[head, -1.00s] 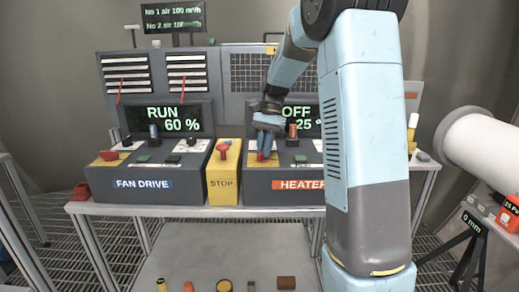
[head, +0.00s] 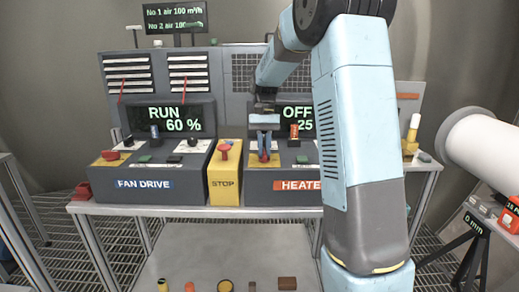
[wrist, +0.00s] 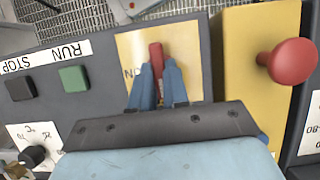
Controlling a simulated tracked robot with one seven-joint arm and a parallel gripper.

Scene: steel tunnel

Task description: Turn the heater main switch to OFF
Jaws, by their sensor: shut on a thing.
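The heater main switch is a small red handle (wrist: 156,55) on a yellow plate (wrist: 129,48) at the left end of the heater panel (head: 300,170). The fingers hide the handle's lower part and some of the plate. In the head view my gripper (head: 263,154) stands over the panel's left end. The heater display (head: 297,117) reads "OFF" and 25.
A yellow box with a red STOP mushroom button (head: 224,151) stands just left of the heater panel. The fan drive panel (head: 145,184) is further left; its display reads RUN 60 %. Green (wrist: 73,78) and black (wrist: 20,88) buttons and a knob (wrist: 33,156) are near my gripper.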

